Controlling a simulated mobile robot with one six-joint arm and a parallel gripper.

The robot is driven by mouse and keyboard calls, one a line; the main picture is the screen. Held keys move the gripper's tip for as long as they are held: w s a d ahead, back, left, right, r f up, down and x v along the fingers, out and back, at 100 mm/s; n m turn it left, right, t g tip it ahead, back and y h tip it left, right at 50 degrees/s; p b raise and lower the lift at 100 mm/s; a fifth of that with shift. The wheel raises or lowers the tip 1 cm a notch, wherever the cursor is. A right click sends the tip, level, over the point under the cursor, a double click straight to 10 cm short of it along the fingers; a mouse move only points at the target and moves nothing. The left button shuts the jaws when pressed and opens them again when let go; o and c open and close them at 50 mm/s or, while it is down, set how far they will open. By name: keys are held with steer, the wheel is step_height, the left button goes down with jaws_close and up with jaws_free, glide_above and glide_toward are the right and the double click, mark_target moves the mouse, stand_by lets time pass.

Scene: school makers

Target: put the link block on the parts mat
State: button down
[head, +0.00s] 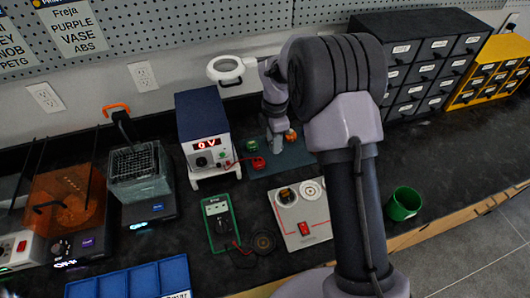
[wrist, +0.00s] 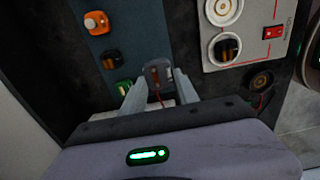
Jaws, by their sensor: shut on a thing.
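My gripper (wrist: 154,80) is shut on a small dark grey block (wrist: 158,71), which looks like the link block; I cannot read any mark on it. In the head view my gripper (head: 275,148) hangs by the dark blue-grey parts mat (head: 293,158), and the held block is hidden there. The mat also shows in the wrist view (wrist: 108,42), left of the held block. I cannot tell whether the block touches the mat. An orange block (wrist: 96,22), a dark block with a copper-brown part (wrist: 110,60) and a green block (wrist: 122,87) sit on the mat.
A red block (head: 258,163) lies at the mat's left end, by the power supply (head: 203,135). In front stand a multimeter (head: 221,224), a small round black part (head: 264,242) and a pale panel with a red switch (head: 303,230). A green cup (head: 404,204) stands right.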

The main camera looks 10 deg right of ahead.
mark_target(273, 166)
step_height(273, 166, down, 10)
steer(key=b, duration=0.4)
steer(key=shift+w+r, duration=0.1)
steer(key=shift+r, duration=0.05)
steer(key=c, duration=0.9)
jaws_free()
